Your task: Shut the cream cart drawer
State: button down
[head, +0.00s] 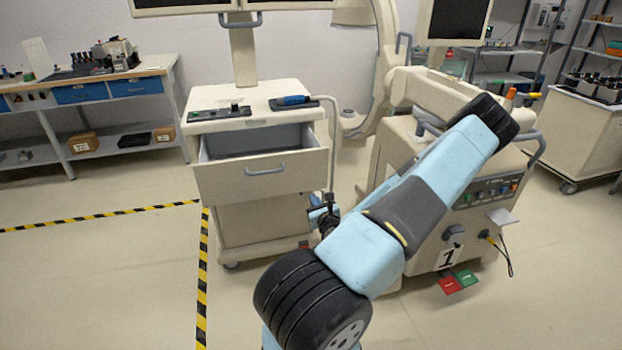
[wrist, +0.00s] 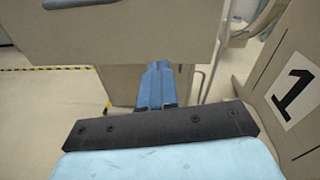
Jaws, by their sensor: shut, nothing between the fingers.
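The cream cart (head: 262,225) stands left of centre in the head view. Its drawer (head: 228,183) is pulled open, with the grey inside showing above the front panel and a grey bar handle (head: 265,171) on that panel. In the wrist view the drawer front (wrist: 140,40) fills the top, with its handle (wrist: 82,4) at the upper left edge. My gripper (wrist: 159,68) is shut and empty, low in front of the drawer's lower edge. In the head view my gripper is mostly hidden behind my arm; I cannot tell whether it touches the drawer.
A cream machine (head: 425,255) marked 1 stands close on the right of the cart and beside my arm. A workbench (head: 120,72) is at the left wall. Yellow-black floor tape (head: 203,270) runs left of the cart, with open floor beyond it.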

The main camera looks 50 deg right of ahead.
aim_at(307, 173)
jog(key=w+d, duration=0.2)
jog(key=w, duration=0.1)
jog(key=w+d+m+h, duration=0.1)
jog(key=w+d, duration=0.2)
jog(key=w+d+m, duration=0.1)
jog(key=w+d, duration=0.2)
jog(key=w, duration=0.1)
jog(key=shift+d+r, duration=0.1)
jog(key=shift+w+d+m+h, duration=0.1)
jog(key=shift+w+m+h, duration=0.1)
jog(key=shift+m+h, duration=0.15)
